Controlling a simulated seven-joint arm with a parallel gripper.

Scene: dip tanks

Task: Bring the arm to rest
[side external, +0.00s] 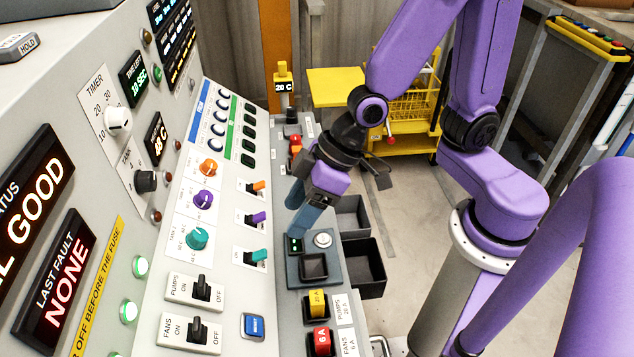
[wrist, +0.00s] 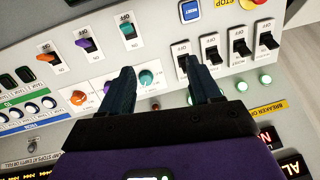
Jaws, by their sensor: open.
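My gripper (side external: 303,222) hangs from my purple arm over the right ledge of the control console (side external: 272,300) in the side external view. Its grey-blue fingers point down near a small dark box with a green display (side external: 295,244); I cannot tell whether they touch it. In the wrist view my gripper (wrist: 160,68) has its two dark fingers spread apart with nothing between them. The console face lies beyond them, with a teal knob (wrist: 146,78) seen between the fingers and a switch (wrist: 182,60) by the right fingertip.
Orange (side external: 208,167) and purple (side external: 203,199) knobs and several toggle switches stand out from the panel. Black bins (side external: 362,268) sit right of the ledge. A yellow cart (side external: 410,105) stands behind. The floor (side external: 410,215) between bins and my base looks clear.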

